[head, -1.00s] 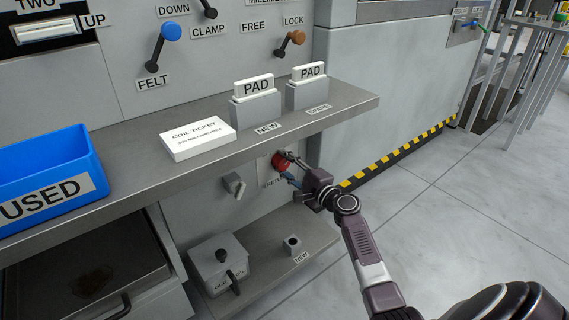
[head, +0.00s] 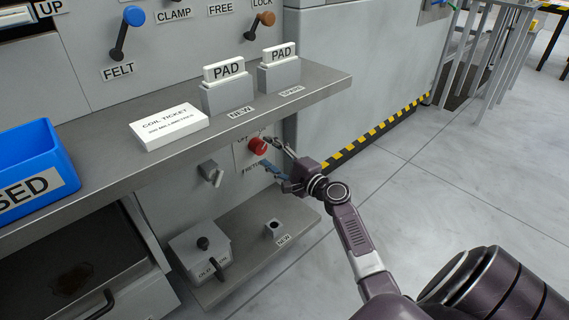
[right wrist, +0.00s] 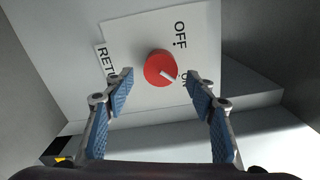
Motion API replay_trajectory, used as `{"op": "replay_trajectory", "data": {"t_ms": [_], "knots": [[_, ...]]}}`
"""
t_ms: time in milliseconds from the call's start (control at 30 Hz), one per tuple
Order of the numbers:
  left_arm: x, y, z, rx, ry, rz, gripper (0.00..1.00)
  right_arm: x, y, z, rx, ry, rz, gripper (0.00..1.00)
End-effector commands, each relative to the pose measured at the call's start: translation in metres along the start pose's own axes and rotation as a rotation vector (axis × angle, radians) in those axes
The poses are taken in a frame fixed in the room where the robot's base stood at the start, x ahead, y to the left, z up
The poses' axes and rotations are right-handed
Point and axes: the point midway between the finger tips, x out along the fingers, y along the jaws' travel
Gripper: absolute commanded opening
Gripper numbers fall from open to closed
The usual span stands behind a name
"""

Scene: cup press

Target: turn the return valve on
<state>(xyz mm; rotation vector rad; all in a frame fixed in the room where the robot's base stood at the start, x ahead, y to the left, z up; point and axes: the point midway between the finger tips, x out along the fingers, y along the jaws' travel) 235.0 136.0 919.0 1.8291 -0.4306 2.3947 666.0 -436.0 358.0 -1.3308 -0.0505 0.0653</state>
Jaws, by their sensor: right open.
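The return valve is a red round knob (head: 258,146) on a white label plate on the panel below the shelf. In the right wrist view the knob (right wrist: 157,66) has a white mark pointing to the lower right, toward a label partly hidden by a finger. "OFF" reads at the knob's upper right, and a partly hidden "RETU..." label is at its left. My right gripper (head: 266,151) is open in front of the knob, its blue-padded fingers (right wrist: 160,77) on either side in the picture; contact cannot be told. My left gripper is not in view.
Above is the grey shelf (head: 160,164) with a coil ticket (head: 169,126), two pad holders and a blue "USED" bin (head: 30,170). A grey lever (head: 210,172) is left of the valve. Below, a lower shelf holds a lidded grey box (head: 199,252).

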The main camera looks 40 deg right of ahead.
Motion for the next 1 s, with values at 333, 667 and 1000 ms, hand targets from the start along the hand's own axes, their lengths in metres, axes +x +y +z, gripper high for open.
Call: {"op": "replay_trajectory", "data": {"t_ms": [333,667,1000], "knots": [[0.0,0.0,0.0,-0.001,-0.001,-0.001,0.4,-0.064,0.001,0.0,0.001,0.001,0.002,0.51],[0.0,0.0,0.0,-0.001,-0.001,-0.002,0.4,-0.083,0.0,0.0,0.002,0.0,0.0,0.51],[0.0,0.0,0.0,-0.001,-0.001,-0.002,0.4,-0.082,0.0,0.0,0.002,0.0,0.0,0.51]]}}
